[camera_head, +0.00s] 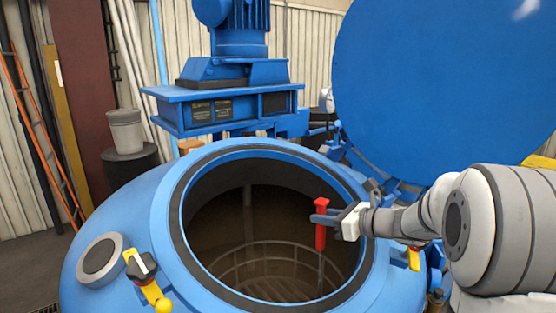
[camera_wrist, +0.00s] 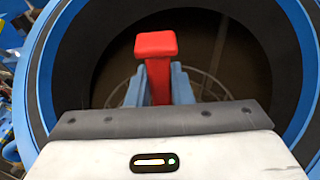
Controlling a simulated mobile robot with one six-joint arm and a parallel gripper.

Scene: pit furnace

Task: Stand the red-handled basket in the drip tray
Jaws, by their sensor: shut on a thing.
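The basket's red handle (camera_head: 321,224) stands upright over the open mouth of the blue furnace. My gripper (camera_head: 324,218) is shut on this handle from the right. In the wrist view the red handle (camera_wrist: 157,65) sits between the two blue fingers of my gripper (camera_wrist: 156,88). A thin rod runs down from the handle into the dark opening. Curved wire hoops (camera_head: 280,262) show dimly below; I cannot tell whether they all belong to the basket. The basket's lower part is hard to make out. I cannot make out the drip tray in either view.
The furnace rim (camera_head: 172,222) rings the opening and passes beneath my arm. The raised blue lid (camera_head: 450,85) stands behind on the right, and a blue motor unit (camera_head: 235,95) behind the opening. A yellow-handled clamp (camera_head: 152,290) sits at the front left. A grey bucket (camera_head: 125,131) stands back left.

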